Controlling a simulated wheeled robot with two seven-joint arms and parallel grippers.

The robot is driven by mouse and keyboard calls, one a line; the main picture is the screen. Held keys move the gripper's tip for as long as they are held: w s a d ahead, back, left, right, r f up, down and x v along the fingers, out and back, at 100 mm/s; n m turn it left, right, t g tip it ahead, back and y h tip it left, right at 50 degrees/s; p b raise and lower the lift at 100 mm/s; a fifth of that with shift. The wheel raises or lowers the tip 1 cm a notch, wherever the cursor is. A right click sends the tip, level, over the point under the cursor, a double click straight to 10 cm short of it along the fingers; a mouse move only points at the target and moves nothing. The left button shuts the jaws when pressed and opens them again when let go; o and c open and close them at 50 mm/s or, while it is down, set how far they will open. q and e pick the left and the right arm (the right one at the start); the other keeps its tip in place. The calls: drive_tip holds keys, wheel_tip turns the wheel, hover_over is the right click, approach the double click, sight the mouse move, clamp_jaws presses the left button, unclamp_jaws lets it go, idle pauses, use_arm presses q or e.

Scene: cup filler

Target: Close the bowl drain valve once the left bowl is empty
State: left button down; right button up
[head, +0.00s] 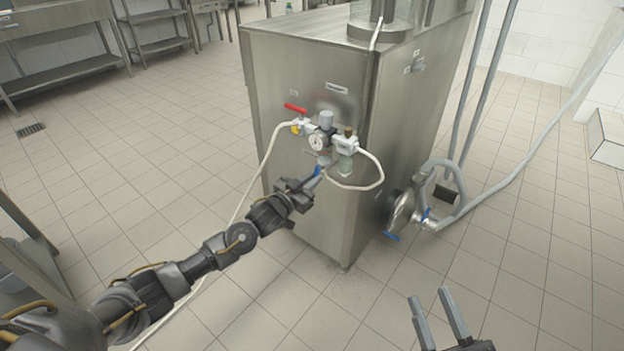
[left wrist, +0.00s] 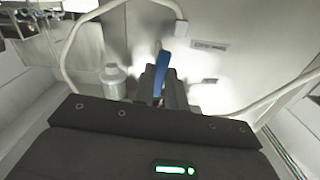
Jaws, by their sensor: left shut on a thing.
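My left gripper (head: 306,184) is shut on a blue handle (head: 317,171), at the front of the steel cabinet, just below the gauge and filter unit (head: 319,143). In the left wrist view the blue handle (left wrist: 162,68) stands up between the fingers (left wrist: 160,85). A clear bowl (head: 345,163) hangs under the right part of the unit. The left bowl is largely hidden behind the handle and fittings, so I cannot tell its contents. In the left wrist view a pale bottle-shaped bowl (left wrist: 113,82) is left of the fingers. My right gripper (head: 440,318) is open and empty, low at right.
A red lever (head: 295,108) is at the unit's upper left. White hoses (head: 262,170) run from both its sides. A pipe valve with blue levers (head: 391,236) stands right of the cabinet (head: 300,210). The tiled floor in front is clear.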

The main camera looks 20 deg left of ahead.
use_arm(q)
drive_tip(key=shift+r+m, duration=0.1)
drive_tip(key=shift+m, duration=0.3)
drive_tip(key=shift+w+a+r+m+p, duration=0.1)
drive_tip(key=shift+a+r+m+p, duration=0.2)
drive_tip(key=shift+m+p, duration=1.55)
drive_tip(key=shift+w+a+r+m+p, duration=0.1)
drive_tip(key=shift+a+r+m, duration=0.2)
drive_tip(key=shift+m, duration=3.25)
drive_tip(key=shift+w+a+r+m+p, duration=0.1)
drive_tip(key=shift+a+r+m+p, duration=0.2)
drive_tip(key=shift+m+p, duration=1.55)
use_arm(e)
drive_tip(key=s+d+f+m+g+h+b, duration=0.1)
drive_tip(key=s+d+f+g+h, duration=0.1)
drive_tip(key=d+f+g+h, duration=0.3)
drive_tip(key=s+d+f+m+g+h, duration=0.2)
drive_tip(key=d+f+g+h, duration=0.3)
drive_tip(key=f, duration=0.7)
drive_tip(key=shift+s+d+m+g+b, duration=0.3)
drive_tip(key=shift+s+d+g+b, duration=0.1)
drive_tip(key=shift+d+g, duration=0.45)
use_arm(q)
drive_tip(key=shift+m, duration=0.85)
use_arm(e)
drive_tip(key=shift+a, duration=0.1)
use_arm(q)
drive_tip(key=c, duration=1.4)
unclamp_jaws()
drive_tip(key=shift+c, duration=0.2)
